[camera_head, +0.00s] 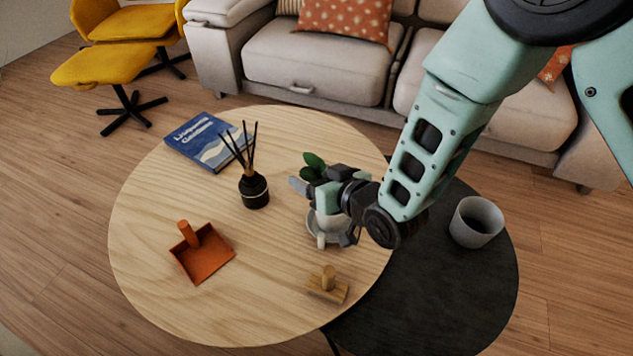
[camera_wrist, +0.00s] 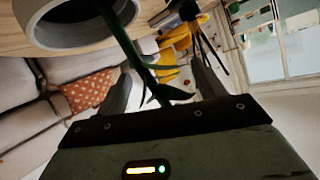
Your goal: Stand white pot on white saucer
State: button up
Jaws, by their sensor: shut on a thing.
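The white pot (camera_head: 328,221) holds a green plant (camera_head: 313,166). In the wrist view the pot's rim (camera_wrist: 52,40) is at the top left, with dark inside, and the plant's stem (camera_wrist: 128,45) passes between my fingers. The white saucer (camera_head: 312,237) lies on the light wooden table, directly under or around the pot's base in the head view. I cannot tell whether the pot touches it.
On the light table (camera_head: 150,215) stand a black reed diffuser (camera_head: 254,191), a blue book (camera_head: 205,141), an orange dustpan-like tray (camera_head: 203,260) and a small wooden block with a knob (camera_head: 327,288). A grey pot (camera_head: 476,222) stands on the lower dark table (camera_head: 440,290). A sofa (camera_head: 310,65) is behind.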

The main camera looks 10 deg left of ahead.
jog(key=shift+f, duration=0.5)
jog(key=shift+f, duration=0.15)
jog(key=o, duration=1.7)
jog(key=shift+r, duration=0.2)
jog(key=p+v, duration=0.1)
jog(key=v, duration=1.1)
jog(key=shift+d+f, duration=0.1)
